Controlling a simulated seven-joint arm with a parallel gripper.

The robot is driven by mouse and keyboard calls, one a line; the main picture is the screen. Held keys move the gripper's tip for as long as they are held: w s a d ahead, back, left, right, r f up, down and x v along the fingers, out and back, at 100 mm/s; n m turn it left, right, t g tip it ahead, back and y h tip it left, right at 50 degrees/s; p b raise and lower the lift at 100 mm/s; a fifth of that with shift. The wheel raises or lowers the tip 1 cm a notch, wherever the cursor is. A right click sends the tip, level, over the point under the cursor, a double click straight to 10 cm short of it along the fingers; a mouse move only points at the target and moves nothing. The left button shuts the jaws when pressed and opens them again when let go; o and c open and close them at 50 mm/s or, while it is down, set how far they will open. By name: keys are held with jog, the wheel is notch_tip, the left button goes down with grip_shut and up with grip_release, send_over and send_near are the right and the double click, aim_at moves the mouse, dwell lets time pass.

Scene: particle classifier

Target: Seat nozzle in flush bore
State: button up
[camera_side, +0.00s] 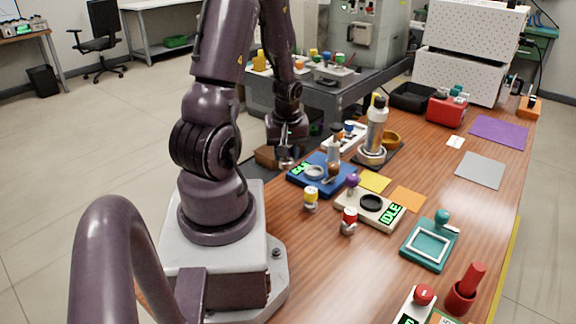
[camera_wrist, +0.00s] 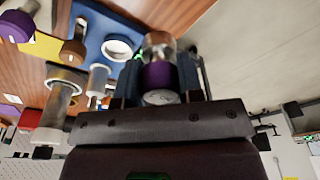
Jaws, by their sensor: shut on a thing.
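In the wrist view my gripper (camera_wrist: 159,78) is shut on a small cylinder with a purple band and a clear or metallic end, likely the nozzle (camera_wrist: 158,46). In the side view my gripper (camera_side: 286,157) hangs at the left end of a blue station, with a pale bit of the held piece showing below it. The blue station (camera_side: 299,182) has a green-lit display and a pale ring (camera_side: 315,172); it also shows in the wrist view (camera_wrist: 92,22). The held piece appears apart from the ring. I cannot tell which opening is the flush bore.
A beige station reading IDLE (camera_side: 392,213) with a dark ring stands nearer the camera. A yellow-capped jar (camera_side: 311,196) and a red-capped jar (camera_side: 349,221) stand beside it. A tall metallic cylinder (camera_side: 376,130) stands behind the blue station. Upright posts on the blue station crowd its right side.

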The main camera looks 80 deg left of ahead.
jog(key=d+r+n, duration=0.4)
jog(key=d+r, duration=0.2)
jog(key=shift+g, duration=0.3)
jog(key=w+a+f, duration=0.2)
jog(key=a+f, duration=0.1)
jog(key=w+a+f, duration=0.3)
jog(key=a, duration=0.1)
jog(key=w+a+f, duration=0.3)
jog(key=a, duration=0.1)
jog(key=shift+a+f, duration=0.15)
jog(key=shift+f, duration=0.15)
jog(key=shift+w+a+f, duration=0.1)
jog(key=shift+f, duration=1.45)
jog(key=shift+f, duration=0.1)
jog(key=o, duration=1)
jog(key=shift+c, duration=0.2)
